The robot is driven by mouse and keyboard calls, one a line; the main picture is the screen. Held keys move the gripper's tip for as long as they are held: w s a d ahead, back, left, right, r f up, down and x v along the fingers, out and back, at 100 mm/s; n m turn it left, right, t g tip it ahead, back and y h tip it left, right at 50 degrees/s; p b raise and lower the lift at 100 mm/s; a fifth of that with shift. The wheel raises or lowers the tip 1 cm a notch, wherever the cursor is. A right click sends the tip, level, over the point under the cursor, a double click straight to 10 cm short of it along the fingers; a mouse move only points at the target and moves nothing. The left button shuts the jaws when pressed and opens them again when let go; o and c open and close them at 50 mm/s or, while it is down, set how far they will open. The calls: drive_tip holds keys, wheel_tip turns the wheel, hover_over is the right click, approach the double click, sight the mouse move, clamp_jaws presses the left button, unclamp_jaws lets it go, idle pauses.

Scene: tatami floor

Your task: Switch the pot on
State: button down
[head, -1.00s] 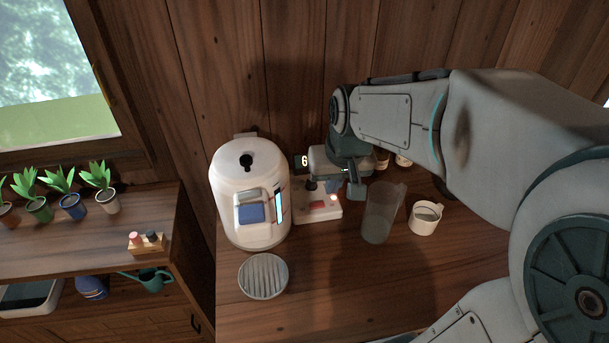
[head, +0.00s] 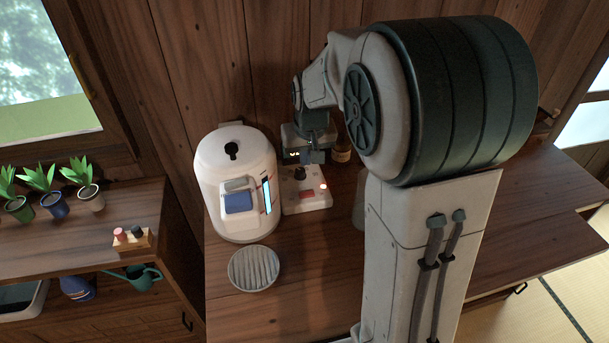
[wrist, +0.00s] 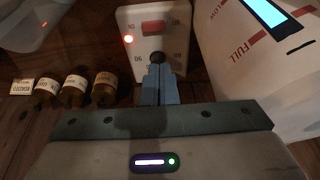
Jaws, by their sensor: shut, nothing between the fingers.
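The white pot (head: 235,190), with a dark opening on top, a blue panel and a lit cyan strip, stands upright on the wooden counter. Its side shows at the right of the wrist view (wrist: 262,60). In the wrist view the red switch (wrist: 153,27) and lamp (wrist: 128,39) are clear. My gripper (wrist: 159,72) is shut and empty; its fingertips overlap the knob area with its numbers. Contact cannot be told.
A ribbed round grey dish (head: 254,268) lies before the pot. Small labelled bottles (wrist: 74,88) stand left of the box in the wrist view. A clear pitcher (wrist: 32,22) is there too, mostly hidden by my arm in the head view. Potted plants line the left shelf (head: 60,250).

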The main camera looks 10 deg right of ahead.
sight(308, 192)
drive_tip(key=x, duration=0.8)
drive_tip(key=s+x, duration=0.1)
drive_tip(key=x, duration=0.3)
drive_tip(key=shift+w+f, duration=0.1)
drive_tip(key=shift+f, duration=0.75)
drive_tip(key=shift+f, duration=0.2)
drive_tip(key=shift+a, duration=0.1)
drive_tip(key=shift+d+r+b, duration=0.2)
drive_tip(key=shift+d+b, duration=0.2)
drive_tip(key=shift+d, duration=0.45)
